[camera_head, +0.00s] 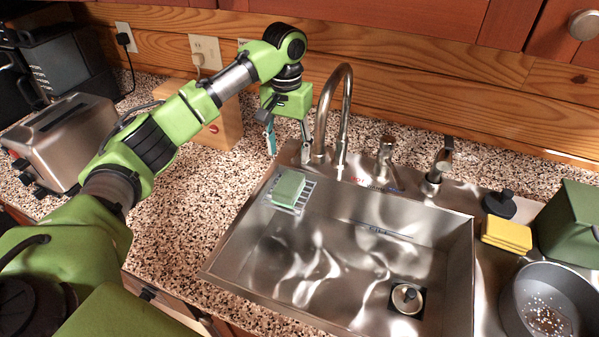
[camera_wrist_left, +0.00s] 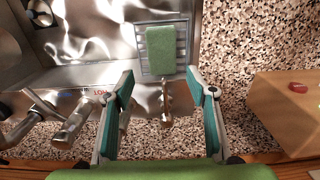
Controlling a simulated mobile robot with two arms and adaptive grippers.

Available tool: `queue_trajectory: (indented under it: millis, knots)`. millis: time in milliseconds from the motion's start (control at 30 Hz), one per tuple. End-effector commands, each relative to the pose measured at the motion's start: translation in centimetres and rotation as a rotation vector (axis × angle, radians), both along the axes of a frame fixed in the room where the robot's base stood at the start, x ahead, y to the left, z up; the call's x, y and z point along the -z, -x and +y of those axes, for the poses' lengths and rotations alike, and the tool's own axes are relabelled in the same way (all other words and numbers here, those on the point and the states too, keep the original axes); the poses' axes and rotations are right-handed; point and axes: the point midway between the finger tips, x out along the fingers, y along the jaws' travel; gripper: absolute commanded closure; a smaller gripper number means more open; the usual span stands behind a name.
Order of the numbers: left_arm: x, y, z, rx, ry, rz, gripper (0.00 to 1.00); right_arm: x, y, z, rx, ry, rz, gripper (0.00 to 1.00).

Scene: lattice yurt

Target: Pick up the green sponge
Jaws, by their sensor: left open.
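The green sponge (camera_head: 288,187) is a small block lying on a small metal rack (camera_head: 301,206) at the back left corner of the sink. In the left wrist view the sponge (camera_wrist_left: 161,50) lies beyond the fingertips, roughly in line with the gap between them. My left gripper (camera_head: 287,146) is open and empty. It points down behind the sponge, near the faucet, and does not touch the sponge. Its two teal-padded fingers stand apart in the left wrist view (camera_wrist_left: 159,82). My right gripper is not in view.
The steel sink (camera_head: 340,262) is otherwise empty apart from its drain. A curved faucet (camera_head: 345,100) stands close to the gripper. A wooden block (camera_head: 225,125) and toaster (camera_head: 68,140) are left. A yellow sponge (camera_head: 507,235), pot (camera_head: 550,300) and green box (camera_head: 572,225) are right.

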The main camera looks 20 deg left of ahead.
Motion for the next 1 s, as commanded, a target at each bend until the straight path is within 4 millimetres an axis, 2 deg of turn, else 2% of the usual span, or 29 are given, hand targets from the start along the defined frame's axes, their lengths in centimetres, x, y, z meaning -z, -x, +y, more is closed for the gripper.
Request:
queue_trajectory:
  millis: [33, 100, 267, 433, 700, 867, 1000]
  knots:
    - [0.4, 0.1, 0.0, 0.0, -0.001, 0.003, 0.49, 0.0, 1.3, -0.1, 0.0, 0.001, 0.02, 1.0]
    - [1.2, 0.1, 0.1, 0.0, -0.002, 0.005, 0.49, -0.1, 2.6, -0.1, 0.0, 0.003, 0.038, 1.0]
    - [4.3, 0.1, 0.1, -0.001, -0.002, 0.005, 0.49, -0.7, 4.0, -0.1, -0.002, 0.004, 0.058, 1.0]
    - [7.2, 0.1, 0.1, -0.002, -0.002, 0.004, 0.49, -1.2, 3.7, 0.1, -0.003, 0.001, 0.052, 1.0]
    - [9.3, -0.1, 0.2, -0.001, -0.002, 0.004, 0.49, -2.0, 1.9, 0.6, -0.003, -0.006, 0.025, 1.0]
    - [11.6, -0.4, 0.5, -0.002, -0.002, 0.004, 0.49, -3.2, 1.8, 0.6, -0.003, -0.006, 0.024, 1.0]
    - [13.3, -0.4, 0.4, 0.0, -0.001, 0.002, 0.49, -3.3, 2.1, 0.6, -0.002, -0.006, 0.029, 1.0]
